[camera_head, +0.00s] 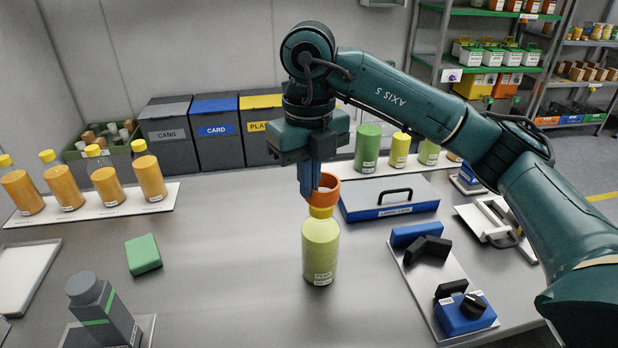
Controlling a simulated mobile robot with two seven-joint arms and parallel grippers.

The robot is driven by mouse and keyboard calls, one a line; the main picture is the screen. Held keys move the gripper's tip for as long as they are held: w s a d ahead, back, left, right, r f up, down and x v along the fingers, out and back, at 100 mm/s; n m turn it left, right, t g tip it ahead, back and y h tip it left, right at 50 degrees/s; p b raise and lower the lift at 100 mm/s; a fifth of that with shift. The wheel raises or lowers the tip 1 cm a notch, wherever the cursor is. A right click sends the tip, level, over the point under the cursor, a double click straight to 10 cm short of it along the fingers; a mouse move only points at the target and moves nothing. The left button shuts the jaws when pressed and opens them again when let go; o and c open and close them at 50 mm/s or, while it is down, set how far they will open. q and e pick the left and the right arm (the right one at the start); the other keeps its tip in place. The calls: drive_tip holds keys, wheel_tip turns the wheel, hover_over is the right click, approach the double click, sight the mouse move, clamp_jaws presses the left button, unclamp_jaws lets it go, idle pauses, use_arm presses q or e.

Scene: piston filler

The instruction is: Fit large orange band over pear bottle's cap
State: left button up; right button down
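The pear bottle (321,250), pale yellow-green with a yellow cap (321,212), stands upright on the grey table. The large orange band (329,190) is at the top of the cap, a little right of its centre. I cannot tell whether it touches the cap or hovers just above it. My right gripper (310,184) points down over the bottle, its blue fingers shut on the band's left side. The band's left part is hidden by the fingers. My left gripper is not in view.
Orange bottles (105,186) stand on a white strip at left; green ones (368,147) stand behind. A blue-grey case (388,197) lies right of the bottle. A green block (143,254) and a grey green-striped object (103,310) are at left. A tray (427,270) holds blue and black parts.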

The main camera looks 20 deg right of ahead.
drive_tip(key=shift+f+b, duration=1.15)
drive_tip(key=shift+f, duration=0.35)
idle(0.7)
drive_tip(key=shift+s+f+b, duration=0.1)
drive_tip(key=shift+f+b, duration=0.2)
drive_tip(key=shift+f, duration=0.05)
